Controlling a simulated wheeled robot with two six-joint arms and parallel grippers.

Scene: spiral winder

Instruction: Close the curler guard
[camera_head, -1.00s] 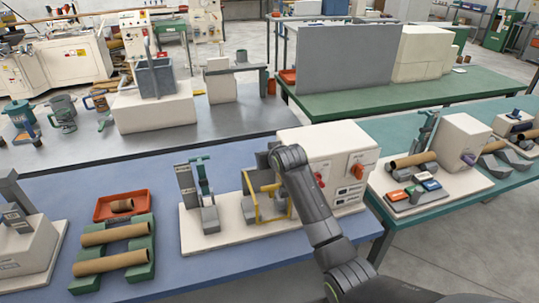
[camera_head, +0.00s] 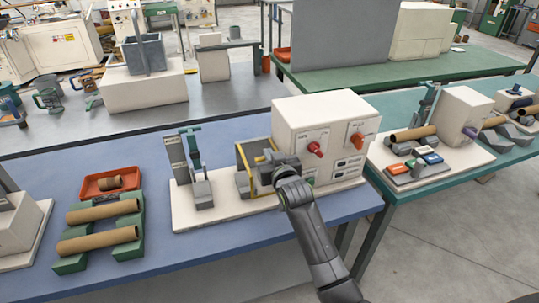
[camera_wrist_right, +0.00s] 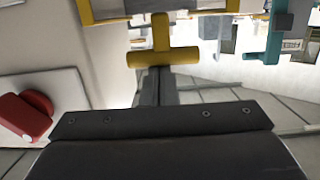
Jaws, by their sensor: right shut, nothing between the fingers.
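The spiral winder (camera_head: 325,125) is a cream box with red knobs on a cream base, on the blue table. The curler guard (camera_head: 243,165), a yellow-edged frame with a grey panel, stands at the box's left side. My right gripper (camera_head: 262,170) is in front of the guard and partly covers it; its fingers are shut and empty. In the right wrist view the guard's yellow T-shaped handle (camera_wrist_right: 163,57) is right beyond the shut fingertips (camera_wrist_right: 155,85). I cannot tell whether they touch. The guard's exact angle is partly hidden. My left gripper is not in view.
A grey and green upright fixture (camera_head: 196,170) stands left of the guard on the same base. A green rack (camera_head: 128,250) with cardboard tubes and a red tray (camera_head: 88,187) are further left. A second machine (camera_head: 462,120) stands on the teal table at the right.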

